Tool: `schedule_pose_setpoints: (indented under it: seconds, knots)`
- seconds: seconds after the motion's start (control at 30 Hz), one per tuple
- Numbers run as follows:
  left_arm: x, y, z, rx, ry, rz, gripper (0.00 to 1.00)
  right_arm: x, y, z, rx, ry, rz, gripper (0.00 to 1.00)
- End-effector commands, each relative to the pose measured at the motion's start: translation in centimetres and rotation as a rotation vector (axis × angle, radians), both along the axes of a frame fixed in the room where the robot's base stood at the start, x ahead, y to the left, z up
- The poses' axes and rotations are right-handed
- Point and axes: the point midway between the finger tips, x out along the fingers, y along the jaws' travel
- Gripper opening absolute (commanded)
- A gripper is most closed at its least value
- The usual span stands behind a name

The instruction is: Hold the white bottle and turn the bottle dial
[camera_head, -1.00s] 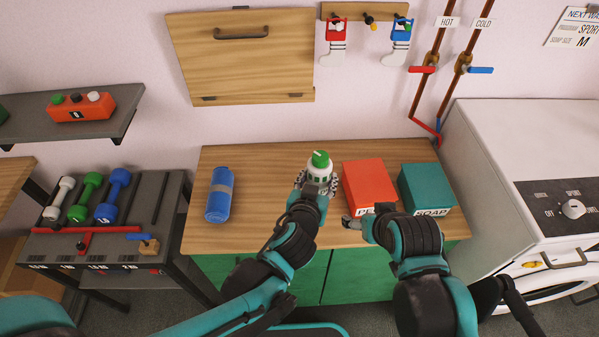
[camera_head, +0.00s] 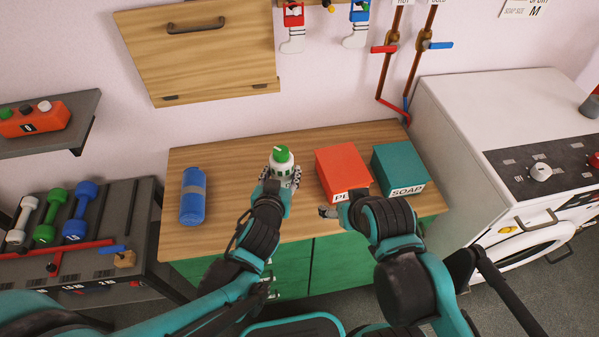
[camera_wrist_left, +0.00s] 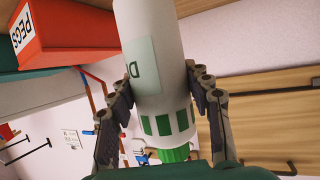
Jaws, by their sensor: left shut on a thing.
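The white bottle (camera_head: 283,172) with its green dial (camera_head: 281,154) on top stands roughly upright over the wooden counter, left of the red box. My left gripper (camera_head: 282,180) is shut around its body. In the left wrist view, the bottle (camera_wrist_left: 152,45) lies between the two fingers of my left gripper (camera_wrist_left: 158,85), with the green dial (camera_wrist_left: 175,154) at the lower edge. Green squares ring the bottle near the dial. I cannot tell if its base touches the counter. My right gripper (camera_head: 328,211) is empty at the counter's front edge, before the red box; its fingers are too small to judge.
The red PEGS box (camera_head: 342,170) and teal SOAP box (camera_head: 399,168) stand right of the bottle. A washing machine (camera_head: 480,100) is at the right. Counter between cylinder and bottle is clear.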

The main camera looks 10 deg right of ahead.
Motion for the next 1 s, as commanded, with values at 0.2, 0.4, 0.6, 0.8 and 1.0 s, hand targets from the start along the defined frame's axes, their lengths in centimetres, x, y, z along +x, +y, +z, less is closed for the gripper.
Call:
schedule_pose_setpoints:
  seconds: [0.2,0.4,0.6,0.8,1.0]
  knots:
    - [2.2,4.1,-2.5,-0.003,-0.003,0.014,0.00,0.0,0.0,-2.2,0.000,0.000,0.000,0.74]
    - [2.8,5.3,-3.1,-0.001,-0.003,0.016,0.00,0.0,0.0,-2.7,0.000,0.000,0.000,0.74]
    - [2.7,5.2,-4.1,0.000,-0.003,0.015,0.00,0.0,0.0,-3.7,0.000,0.000,0.000,0.74]
    - [2.7,5.2,-5.3,0.000,-0.003,0.015,0.00,0.0,0.0,-4.7,0.000,0.000,0.000,0.74]
    - [2.7,5.2,-5.4,0.000,-0.003,0.015,0.00,0.0,0.0,-4.8,0.000,0.000,0.000,0.74]
